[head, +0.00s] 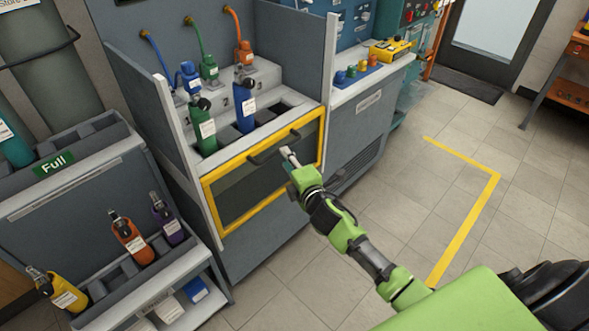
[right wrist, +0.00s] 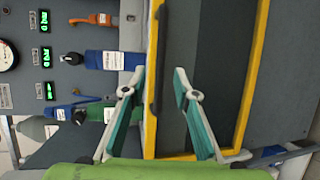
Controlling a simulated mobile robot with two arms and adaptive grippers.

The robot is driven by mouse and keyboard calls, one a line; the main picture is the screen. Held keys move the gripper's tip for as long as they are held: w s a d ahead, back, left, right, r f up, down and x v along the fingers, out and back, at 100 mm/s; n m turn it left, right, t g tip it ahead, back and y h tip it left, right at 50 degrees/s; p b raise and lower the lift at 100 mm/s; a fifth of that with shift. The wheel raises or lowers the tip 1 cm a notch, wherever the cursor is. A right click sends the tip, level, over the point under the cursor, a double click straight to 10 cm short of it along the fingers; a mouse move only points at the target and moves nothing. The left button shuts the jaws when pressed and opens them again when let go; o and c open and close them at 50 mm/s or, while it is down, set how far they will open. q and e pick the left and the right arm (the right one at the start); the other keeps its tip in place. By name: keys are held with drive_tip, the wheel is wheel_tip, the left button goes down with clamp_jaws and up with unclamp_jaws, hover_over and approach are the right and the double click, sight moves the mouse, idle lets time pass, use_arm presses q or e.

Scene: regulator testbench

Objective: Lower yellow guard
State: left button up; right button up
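The yellow guard (head: 232,216) is a yellow frame around a dark see-through panel on the front of the testbench, below the bottle bay. A dark bar handle (head: 270,150) runs along its top edge. In the right wrist view, the guard (right wrist: 256,75) appears turned sideways, with the handle (right wrist: 158,60) upright. My right gripper (head: 289,153) is in front of the guard near the right part of the handle. Its two teal-padded fingers (right wrist: 160,76) are spread, with the handle line between them; contact is not clear. My left gripper is not in view.
A green bottle (head: 203,130) and a blue bottle (head: 244,105) stand in the bay behind the guard. A rack (head: 110,280) with orange, purple and yellow bottles stands at left. The tiled floor (head: 400,190) at right is open, with a yellow line.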

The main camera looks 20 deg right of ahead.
drive_tip(key=s, duration=0.2)
drive_tip(key=s+r, duration=0.1)
drive_tip(key=s, duration=0.2)
drive_tip(key=shift+s+a, duration=0.1)
drive_tip(key=shift+a, duration=0.05)
drive_tip(key=s+f+m+g, duration=0.3)
drive_tip(key=s+f, duration=0.3)
drive_tip(key=f, duration=0.5)
drive_tip(key=s+f+m+g, duration=0.2)
drive_tip(key=s+f, duration=0.4)
drive_tip(key=f, duration=0.6)
drive_tip(key=s+f+m+g, duration=0.3)
drive_tip(key=s+f, duration=0.3)
drive_tip(key=f, duration=0.5)
drive_tip(key=s+a+f+m+g, duration=0.1)
drive_tip(key=s+f, duration=0.4)
drive_tip(key=s, duration=0.6)
drive_tip(key=s+a+f+m+g, duration=0.1)
drive_tip(key=s+f+m+g, duration=0.2)
drive_tip(key=s, duration=0.9)
drive_tip(key=s+a+f+m+g+p, duration=0.1)
drive_tip(key=s+f+m, duration=0.3)
drive_tip(key=s+f, duration=0.4)
drive_tip(key=s+g, duration=0.1)
drive_tip(key=s, duration=0.3)
drive_tip(key=shift+a+f+g+y, duration=0.3)
drive_tip(key=shift+f+g+y, duration=0.05)
drive_tip(key=shift+g+y, duration=0.05)
